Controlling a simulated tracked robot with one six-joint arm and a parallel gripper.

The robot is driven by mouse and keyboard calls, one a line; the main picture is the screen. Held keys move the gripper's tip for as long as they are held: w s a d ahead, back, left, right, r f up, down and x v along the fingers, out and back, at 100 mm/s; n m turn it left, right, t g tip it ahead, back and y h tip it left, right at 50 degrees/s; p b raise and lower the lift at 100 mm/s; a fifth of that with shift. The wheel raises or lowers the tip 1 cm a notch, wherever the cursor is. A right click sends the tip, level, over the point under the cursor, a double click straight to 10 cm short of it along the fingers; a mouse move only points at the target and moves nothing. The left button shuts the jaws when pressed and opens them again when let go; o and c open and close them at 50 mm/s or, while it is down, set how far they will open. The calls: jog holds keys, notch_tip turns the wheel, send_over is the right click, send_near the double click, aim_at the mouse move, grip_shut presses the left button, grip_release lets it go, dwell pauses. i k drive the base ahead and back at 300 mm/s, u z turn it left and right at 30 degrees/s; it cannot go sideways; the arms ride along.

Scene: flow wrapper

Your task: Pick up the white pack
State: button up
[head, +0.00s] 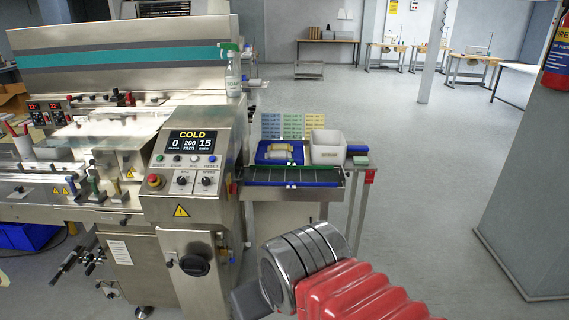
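A small pale pack (278,154) lies in a blue tray (262,158) on the side table right of the machine. It looks white to cream, and a yellowish item (289,147) seems to lie against it; they are too small to tell apart clearly. My arm (305,255), with metal rings and a red ribbed sleeve, reaches in from the bottom edge, well in front of the tray and apart from it. A dark grey part (250,299) shows at its end. I see no gripper fingers.
The flow wrapper (120,95) fills the left, its display reading COLD. A white bin (327,148) stands right of the tray, behind a dark conveyor (290,176). A spray bottle (233,75) stands on the machine. Open floor (430,190) lies right; a pillar (530,190) bounds it.

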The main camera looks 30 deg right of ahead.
aim_at(282, 155)
jog(key=k, duration=0.7)
jog(key=z, duration=0.45)
jog(key=i, duration=0.8)
jog(key=z, duration=0.55)
jog(key=i, duration=1.4)
jog(key=u, duration=0.9)
jog(key=i, duration=0.55)
jog(key=u, duration=0.3)
